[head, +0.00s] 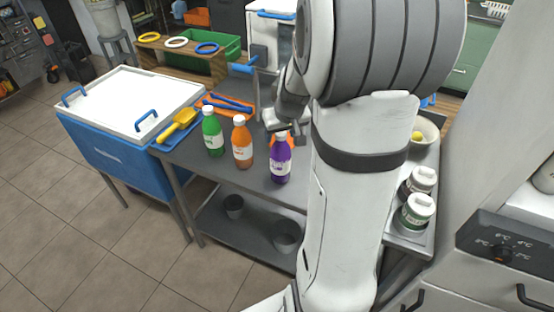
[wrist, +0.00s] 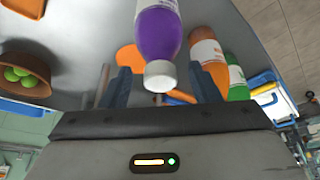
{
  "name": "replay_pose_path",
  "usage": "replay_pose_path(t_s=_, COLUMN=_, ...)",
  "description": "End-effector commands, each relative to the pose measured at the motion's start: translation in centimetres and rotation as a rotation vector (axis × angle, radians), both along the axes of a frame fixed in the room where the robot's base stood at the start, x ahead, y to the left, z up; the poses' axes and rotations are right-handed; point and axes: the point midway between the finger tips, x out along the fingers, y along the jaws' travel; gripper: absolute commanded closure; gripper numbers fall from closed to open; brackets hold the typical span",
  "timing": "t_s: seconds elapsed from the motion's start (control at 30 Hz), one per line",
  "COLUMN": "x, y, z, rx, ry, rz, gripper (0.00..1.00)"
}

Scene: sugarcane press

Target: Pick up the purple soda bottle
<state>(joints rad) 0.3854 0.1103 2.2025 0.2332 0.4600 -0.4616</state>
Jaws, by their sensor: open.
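The purple soda bottle (head: 280,158), with a white cap and pale label, stands upright near the front edge of the grey metal table. In the head view my gripper (head: 288,118) is just behind and above it, partly hidden by my own arm. In the wrist view my gripper (wrist: 157,82) is open and empty. The purple bottle (wrist: 157,35) shows beyond the fingers, its white cap lying in the picture between them. I cannot tell whether a finger touches it.
An orange bottle (head: 242,142) and a green bottle (head: 212,132) stand left of the purple one. A yellow scoop (head: 178,125) lies farther left, beside a blue cooler (head: 120,160) with a white lid. Two white-capped jars (head: 417,205) and a bowl (head: 426,130) are at the right.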

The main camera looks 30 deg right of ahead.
Motion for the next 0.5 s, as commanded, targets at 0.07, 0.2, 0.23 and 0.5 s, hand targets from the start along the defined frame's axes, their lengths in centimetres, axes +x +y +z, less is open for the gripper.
replay_pose_path(t_s=0.07, x=0.15, y=0.00, z=-0.48, rx=0.000, ry=0.002, rz=0.000, gripper=0.44)
replay_pose_path(t_s=0.2, x=0.21, y=-0.03, z=-0.59, rx=-0.001, ry=0.000, rz=0.000, gripper=0.44)
replay_pose_path(t_s=0.23, x=0.20, y=-0.03, z=-0.59, rx=-0.001, ry=0.000, rz=0.000, gripper=0.44)
replay_pose_path(t_s=0.5, x=0.17, y=-0.06, z=-0.56, rx=-0.001, ry=0.000, rz=0.000, gripper=0.60)
